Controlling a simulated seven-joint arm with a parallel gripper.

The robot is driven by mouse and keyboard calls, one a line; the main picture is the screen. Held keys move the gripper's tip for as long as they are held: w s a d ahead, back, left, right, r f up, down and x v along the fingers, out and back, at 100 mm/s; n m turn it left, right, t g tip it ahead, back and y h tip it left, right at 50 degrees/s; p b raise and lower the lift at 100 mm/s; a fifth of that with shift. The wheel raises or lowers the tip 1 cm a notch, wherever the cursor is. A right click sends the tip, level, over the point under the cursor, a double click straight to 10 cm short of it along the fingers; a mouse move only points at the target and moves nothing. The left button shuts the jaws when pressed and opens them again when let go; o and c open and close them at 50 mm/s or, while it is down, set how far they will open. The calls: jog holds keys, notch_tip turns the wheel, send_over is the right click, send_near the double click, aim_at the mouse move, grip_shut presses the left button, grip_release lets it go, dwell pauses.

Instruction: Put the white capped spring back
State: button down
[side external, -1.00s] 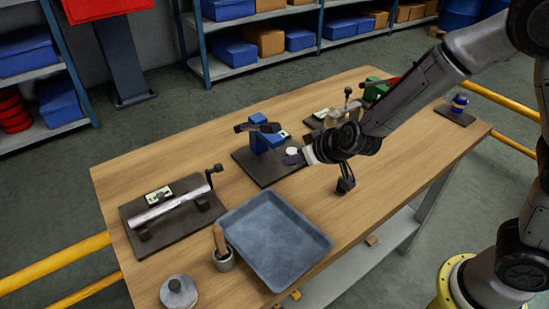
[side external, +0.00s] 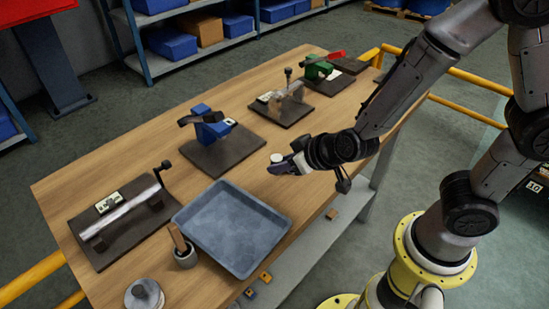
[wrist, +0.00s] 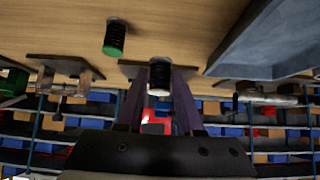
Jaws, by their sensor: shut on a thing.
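My gripper (wrist: 159,88) is shut on the white capped spring (wrist: 160,75), a black coil between the two fingertips in the wrist view.
A grey tray (side external: 232,228) lies left of my gripper. A rod fixture with a crank (side external: 122,213), a silver fixture (side external: 288,93) and a green fixture (side external: 317,70) stand on the table (side external: 75,185). A cup with a wooden handle (side external: 185,255) is beside the tray.

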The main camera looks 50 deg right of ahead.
dwell(0.3)
jog(key=shift+f, duration=2.25)
jog(key=shift+f, duration=0.2)
jog(key=shift+c, duration=2.3)
grip_release()
jog(key=shift+v, duration=2.45)
notch_tip(320, 180, up, 8)
